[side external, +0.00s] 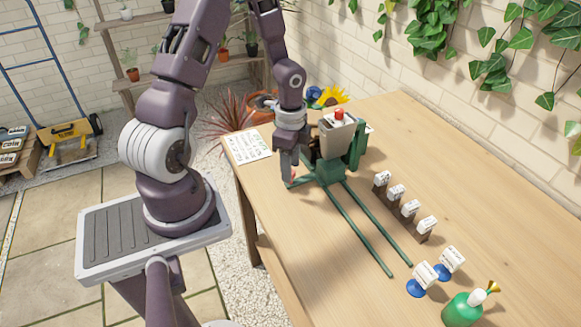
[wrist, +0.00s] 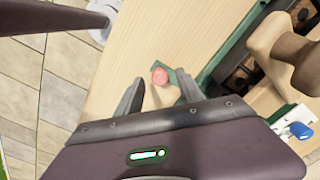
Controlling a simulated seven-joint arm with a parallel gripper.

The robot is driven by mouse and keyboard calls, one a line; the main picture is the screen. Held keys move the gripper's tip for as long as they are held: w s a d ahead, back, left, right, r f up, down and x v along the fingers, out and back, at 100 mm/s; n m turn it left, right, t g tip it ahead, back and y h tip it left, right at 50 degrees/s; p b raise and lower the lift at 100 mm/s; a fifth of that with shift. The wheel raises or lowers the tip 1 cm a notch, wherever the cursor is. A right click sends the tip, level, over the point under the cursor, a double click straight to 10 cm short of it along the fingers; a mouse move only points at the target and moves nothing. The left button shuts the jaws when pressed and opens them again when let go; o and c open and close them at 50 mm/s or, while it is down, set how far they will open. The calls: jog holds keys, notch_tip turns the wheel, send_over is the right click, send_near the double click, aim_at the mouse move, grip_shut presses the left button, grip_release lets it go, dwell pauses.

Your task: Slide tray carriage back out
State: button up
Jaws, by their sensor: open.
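The green potting stand (side external: 325,170) is on the wooden table, with a pale hopper (side external: 336,132) above it and two green rails (side external: 362,228) running toward the front right. My gripper (side external: 288,178) is low at the stand's left side. The knob is beside a green bar (wrist: 187,83). A dark tray with compartments (wrist: 240,72), seemingly the carriage, is within the green frame, partly hidden. I cannot tell whether the fingers touch the knob.
Several white-labelled blocks (side external: 410,208) stand right of the rails. Two blue-based label holders (side external: 416,288) and a green bottle (side external: 463,309) are at the front right. A white printed sheet (side external: 248,146) lies at the left edge. The table left of the rails is clear.

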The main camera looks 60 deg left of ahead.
jog(key=shift+f, duration=0.55)
grip_shut()
dwell(1.0)
